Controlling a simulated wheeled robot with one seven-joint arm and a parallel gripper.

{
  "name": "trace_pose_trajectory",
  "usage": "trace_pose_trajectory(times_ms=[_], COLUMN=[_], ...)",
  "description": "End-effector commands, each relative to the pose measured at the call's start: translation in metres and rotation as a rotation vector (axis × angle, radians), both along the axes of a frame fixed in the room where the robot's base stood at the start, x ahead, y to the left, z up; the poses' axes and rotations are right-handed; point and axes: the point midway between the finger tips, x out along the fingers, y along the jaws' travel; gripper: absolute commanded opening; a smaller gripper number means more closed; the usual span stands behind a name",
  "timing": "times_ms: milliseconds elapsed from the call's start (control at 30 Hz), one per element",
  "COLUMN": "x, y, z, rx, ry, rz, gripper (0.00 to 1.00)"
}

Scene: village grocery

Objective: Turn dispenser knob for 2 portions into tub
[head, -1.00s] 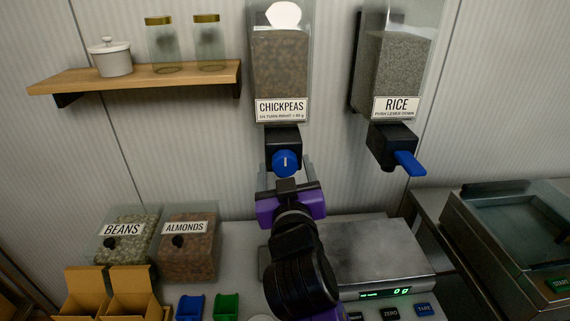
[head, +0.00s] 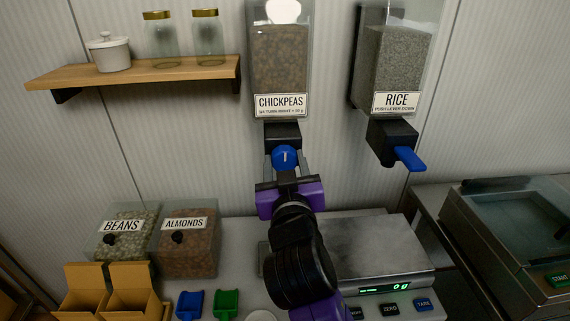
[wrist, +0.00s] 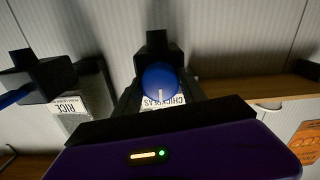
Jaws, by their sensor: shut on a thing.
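The chickpeas dispenser (head: 280,70) hangs on the wall, a clear box well filled with chickpeas, its label mentioning a quarter turn. Its round blue knob (head: 285,154) sits on the black outlet below, with its white mark upright. My gripper (head: 286,168) is shut on the knob, one finger on each side. In the wrist view the knob (wrist: 160,82) shows between the fingers, its white mark also upright. The scale (head: 375,255) stands below and reads 0 g. I cannot make out a tub; my arm hides part of the counter below the outlet.
The rice dispenser (head: 395,60) with its blue lever (head: 409,158) hangs close on the right. A wooden shelf (head: 150,75) with jars is at upper left. Bins of beans (head: 125,232) and almonds (head: 189,240) stand at lower left, with blue and green scoops in front.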

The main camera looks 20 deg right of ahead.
Motion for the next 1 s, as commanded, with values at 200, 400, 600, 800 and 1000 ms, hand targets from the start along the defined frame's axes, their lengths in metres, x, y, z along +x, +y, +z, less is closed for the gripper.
trace_pose_trajectory(times_ms=[200,400,600,800,1000], x=[0.0001,0.0003,0.0002,0.0,0.0001], y=[0.0005,0.001,0.0012,0.0008,0.001], z=[-0.003,-0.004,-0.0036,-0.0032,-0.0033], rx=[0.113,0.278,0.46,0.64,0.823], ry=[-0.04,-0.094,-0.153,-0.212,-0.271], rz=[0.0,0.002,0.002,0.002,0.003], gripper=[0.08,0.08,0.08,0.08,0.08])
